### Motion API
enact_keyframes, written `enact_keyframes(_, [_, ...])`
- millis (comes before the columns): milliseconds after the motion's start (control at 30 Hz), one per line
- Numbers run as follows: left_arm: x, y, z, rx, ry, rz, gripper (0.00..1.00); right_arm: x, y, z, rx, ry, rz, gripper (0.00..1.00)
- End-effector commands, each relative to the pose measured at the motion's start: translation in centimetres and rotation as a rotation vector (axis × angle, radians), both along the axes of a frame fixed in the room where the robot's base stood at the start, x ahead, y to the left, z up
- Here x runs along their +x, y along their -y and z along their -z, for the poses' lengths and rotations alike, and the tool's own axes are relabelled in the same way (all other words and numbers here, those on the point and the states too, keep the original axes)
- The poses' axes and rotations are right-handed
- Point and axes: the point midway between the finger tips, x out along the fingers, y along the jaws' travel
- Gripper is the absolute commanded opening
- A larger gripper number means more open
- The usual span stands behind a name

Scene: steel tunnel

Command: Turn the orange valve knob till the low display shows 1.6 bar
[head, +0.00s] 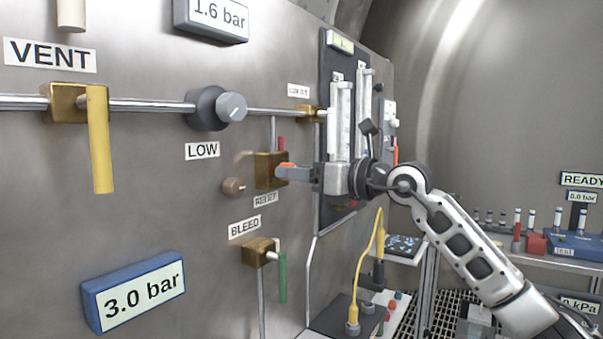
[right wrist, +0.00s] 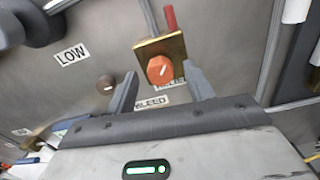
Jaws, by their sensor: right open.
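The orange valve knob (right wrist: 160,70) is on a brass block (right wrist: 171,48) on the steel panel, its white mark tilted. In the head view, only a bit of the orange knob (head: 284,166) shows behind a finger. My right gripper (head: 283,173) comes from the right. In the right wrist view, the open fingers (right wrist: 162,73) stand on either side of the knob; I cannot tell whether they touch it. A blue-framed display (head: 137,290) at the lower left reads 3.0 bar. A grey-framed display (head: 213,17) at the top reads 1.6 bar. My left gripper is not in view.
A grey knob (head: 231,107) sits above the LOW label (head: 202,151). A yellow lever (head: 100,140) hangs under VENT, and a green lever (head: 282,277) by BLEED. A small brown knob (head: 234,187) is left of the brass block. Glass tubes (head: 341,120) stand behind the gripper.

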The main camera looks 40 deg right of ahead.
Motion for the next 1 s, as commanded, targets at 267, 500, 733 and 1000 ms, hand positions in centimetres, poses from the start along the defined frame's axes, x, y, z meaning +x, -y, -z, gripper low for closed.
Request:
enact_keyframes(267, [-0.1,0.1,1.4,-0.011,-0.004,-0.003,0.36,-1.8,0.9,0.5,-0.004,-0.001,0.004,0.52])
enact_keyframes(500, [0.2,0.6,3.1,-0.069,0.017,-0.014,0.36,-6.6,2.8,1.0,-0.003,-0.001,0.004,0.52])
enact_keyframes(733, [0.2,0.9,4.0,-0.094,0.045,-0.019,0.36,-10.9,4.5,0.7,0.000,0.002,0.001,0.52])
enact_keyframes(1000, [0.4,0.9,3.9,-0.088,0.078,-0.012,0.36,-14.2,5.9,0.2,0.000,0.000,-0.001,0.52])
